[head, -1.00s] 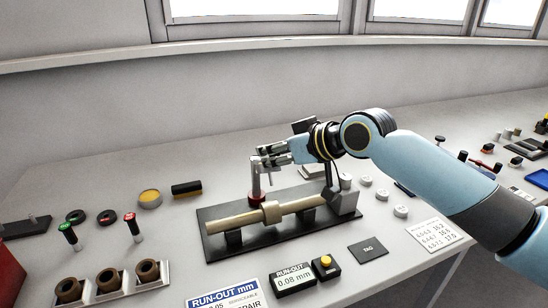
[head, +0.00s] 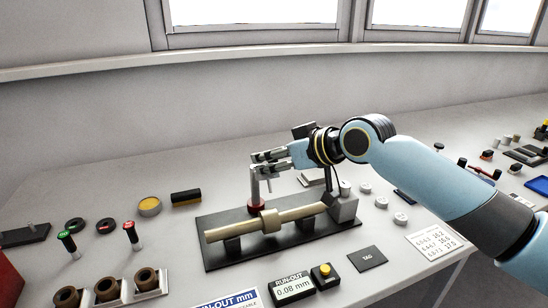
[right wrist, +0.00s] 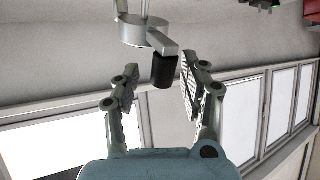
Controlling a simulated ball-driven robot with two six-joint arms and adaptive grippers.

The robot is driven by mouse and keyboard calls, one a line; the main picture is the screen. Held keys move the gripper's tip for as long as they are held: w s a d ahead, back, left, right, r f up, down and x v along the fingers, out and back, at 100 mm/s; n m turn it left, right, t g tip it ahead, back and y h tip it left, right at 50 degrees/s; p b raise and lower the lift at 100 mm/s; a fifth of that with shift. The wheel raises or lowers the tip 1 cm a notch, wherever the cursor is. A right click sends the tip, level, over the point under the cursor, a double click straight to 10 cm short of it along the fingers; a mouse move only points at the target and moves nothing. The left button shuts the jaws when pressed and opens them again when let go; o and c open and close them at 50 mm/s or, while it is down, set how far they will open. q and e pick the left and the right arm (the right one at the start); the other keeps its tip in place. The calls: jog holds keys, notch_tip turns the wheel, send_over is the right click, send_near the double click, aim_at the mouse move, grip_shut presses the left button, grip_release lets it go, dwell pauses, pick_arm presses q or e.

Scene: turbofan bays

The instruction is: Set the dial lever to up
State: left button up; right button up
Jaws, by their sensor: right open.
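The dial lever (right wrist: 164,66) shows in the right wrist view as a short grey arm with a black grip, joined to a round grey dial body (right wrist: 143,30). The black grip lies between my right gripper's (right wrist: 157,70) two open fingers, with a gap on both sides. In the head view my right gripper (head: 258,163) is at the top of a grey post (head: 255,187) with a red base, behind the shaft rig. Its fingers hide the dial and lever there. My left gripper is not in view.
A pale shaft (head: 235,231) lies on a black rig plate (head: 258,252) just in front of the post. The run-out display (head: 292,287) reads 0.08 mm. A box with a yellow button (head: 325,271) stands beside it. Free tabletop lies behind the rig.

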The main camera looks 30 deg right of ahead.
jog(key=shift+s, duration=0.1)
jog(key=v, duration=1.2)
dwell(0.4)
